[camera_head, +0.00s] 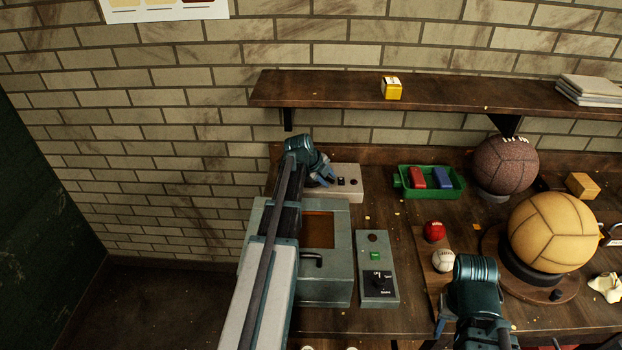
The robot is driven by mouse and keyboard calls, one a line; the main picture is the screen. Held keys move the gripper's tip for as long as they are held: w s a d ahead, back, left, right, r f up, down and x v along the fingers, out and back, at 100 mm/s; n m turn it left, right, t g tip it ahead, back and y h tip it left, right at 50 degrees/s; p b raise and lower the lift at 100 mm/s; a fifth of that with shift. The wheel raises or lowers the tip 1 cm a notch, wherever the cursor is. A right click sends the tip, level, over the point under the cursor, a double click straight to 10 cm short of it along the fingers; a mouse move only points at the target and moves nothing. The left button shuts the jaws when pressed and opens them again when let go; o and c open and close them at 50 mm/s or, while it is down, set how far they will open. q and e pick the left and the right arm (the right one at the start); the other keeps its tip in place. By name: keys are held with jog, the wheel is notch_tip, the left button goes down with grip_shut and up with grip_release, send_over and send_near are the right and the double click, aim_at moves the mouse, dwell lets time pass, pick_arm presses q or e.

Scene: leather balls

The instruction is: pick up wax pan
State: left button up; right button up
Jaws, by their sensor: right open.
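I cannot make out a wax pan for certain. My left arm reaches over a grey box (338,290) with an amber window and a dark handle. My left gripper (322,178) is at a pale unit with dark knobs (350,183) behind that box. The gripper covers the left part of the unit, so I cannot see what is between its fingers or whether they are shut. My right gripper (443,318) is low at the front of the bench, below the white ball (443,261). It is open, partly hidden by its own wrist.
A control box (377,250) with a green label and dial stands right of the grey box. A green tray (430,192) holds red and blue blocks. A red ball (434,231), a brown ball (505,164) and a tan ball (552,232) are on the right. A shelf (330,90) overhangs the back.

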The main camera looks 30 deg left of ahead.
pick_arm(q)
jog(key=shift+w+f, duration=0.3)
jog(key=shift+f, duration=0.2)
jog(key=shift+r, duration=0.1)
jog(key=shift+c, duration=0.2)
grip_shut()
dwell(0.8)
